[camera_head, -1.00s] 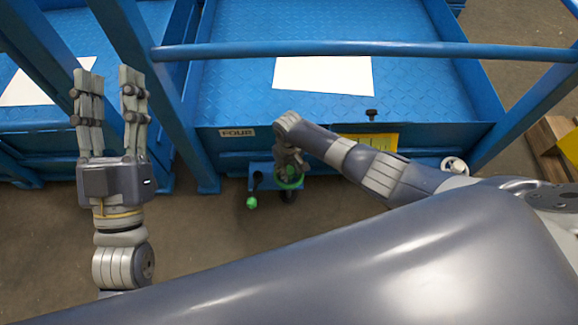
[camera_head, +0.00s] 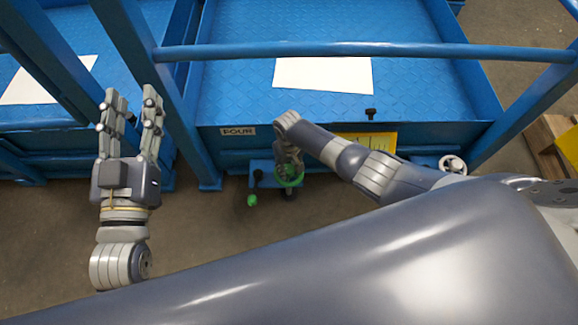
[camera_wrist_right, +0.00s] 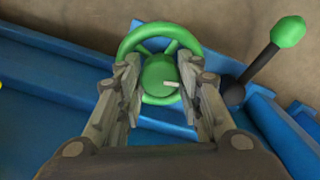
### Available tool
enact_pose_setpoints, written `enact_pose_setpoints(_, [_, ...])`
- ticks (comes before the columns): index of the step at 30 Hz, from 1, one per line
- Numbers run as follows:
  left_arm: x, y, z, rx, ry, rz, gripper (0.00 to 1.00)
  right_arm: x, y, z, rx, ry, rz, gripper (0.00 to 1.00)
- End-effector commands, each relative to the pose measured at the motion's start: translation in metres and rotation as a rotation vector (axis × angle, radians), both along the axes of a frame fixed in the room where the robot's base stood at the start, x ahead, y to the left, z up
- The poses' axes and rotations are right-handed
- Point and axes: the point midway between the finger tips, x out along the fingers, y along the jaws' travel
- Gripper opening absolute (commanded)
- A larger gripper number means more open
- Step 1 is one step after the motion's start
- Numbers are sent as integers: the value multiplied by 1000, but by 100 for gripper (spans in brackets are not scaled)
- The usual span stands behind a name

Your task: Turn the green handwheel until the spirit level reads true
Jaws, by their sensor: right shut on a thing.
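The green handwheel (camera_wrist_right: 131,40) has a round rim, spokes and a green hub with a small pale bar on it. It sits low at the front of the blue platform, and a little of it shows in the head view (camera_head: 292,181). My right gripper (camera_wrist_right: 165,82) reaches over the wheel, its fingers on both sides of the hub, shut on it. In the head view my right gripper (camera_head: 287,165) hides much of the wheel. My left gripper (camera_head: 131,98) is empty, fingers apart, pointing up the picture at the left. I cannot make out a spirit level.
A lever with a green knob (camera_wrist_right: 288,31) stands close beside the wheel; the knob also shows in the head view (camera_head: 252,200). A blue rail (camera_head: 330,49) crosses above the platform. A white sheet (camera_head: 323,74) lies on the deck. A pale wheel (camera_head: 453,165) is at the right.

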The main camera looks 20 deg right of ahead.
Motion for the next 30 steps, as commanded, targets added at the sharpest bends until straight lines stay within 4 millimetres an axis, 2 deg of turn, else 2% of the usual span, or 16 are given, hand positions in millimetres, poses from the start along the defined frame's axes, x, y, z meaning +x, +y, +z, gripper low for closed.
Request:
enact_pose_setpoints(1, [0, 0, 0, 0, 0, 0, 40, 1, 2, 1, 4, -3, 1, 10])
enact_pose_setpoints(2, [0, 0, 0, 0, 0, 0, 40, 1, 2, 1, 4, -3, 1, 38])
enact_pose_setpoints(4, [0, 0, 0, 0, -1, 0, 40, 1, 2, 1, 4, -3, 1, 54])
enact_pose_setpoints(19, [0, 0, 0, -1, -1, -1, 40, 1, 0, 6, 1, -3, 1, 54])
enact_pose_setpoints(23, [0, 0, 0, -1, -1, -1, 40, 1, 0, 16, 2, -4, 2, 54])
enact_pose_setpoints(30, [0, 0, 0, 0, -1, -1, 40, 1, 0, 46, 2, -4, 2, 54])
